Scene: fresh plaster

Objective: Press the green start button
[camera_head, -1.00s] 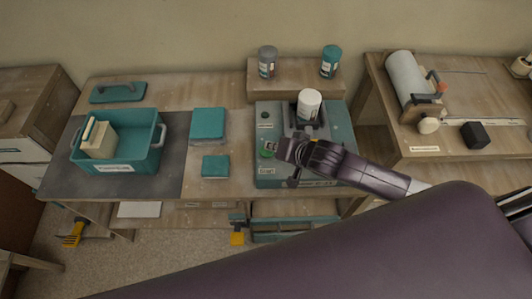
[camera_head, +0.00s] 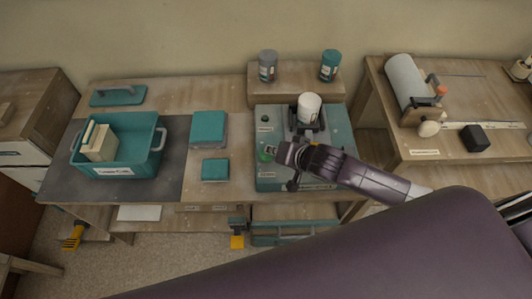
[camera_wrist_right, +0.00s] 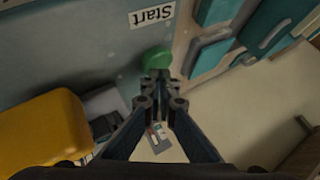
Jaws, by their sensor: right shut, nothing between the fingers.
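The green start button (camera_head: 265,156) is on the teal machine (camera_head: 271,183) on the middle table, near the machine's left side. In the right wrist view the button (camera_wrist_right: 157,57) shows just beyond my fingertips, beside a white "Start" label (camera_wrist_right: 152,15). My right gripper (camera_head: 274,151) is shut and empty, its tips at the button's right edge in the head view. In the right wrist view its fingertips (camera_wrist_right: 159,80) overlap the button's lower edge; I cannot tell whether they touch it. My left gripper is not in view.
A white-lidded container (camera_head: 309,107) stands in the machine behind my right gripper. Teal boxes (camera_head: 208,130) and a teal crate (camera_head: 130,166) are to the left. A grey jar (camera_head: 267,66) and a teal jar (camera_head: 330,66) stand on the raised shelf behind.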

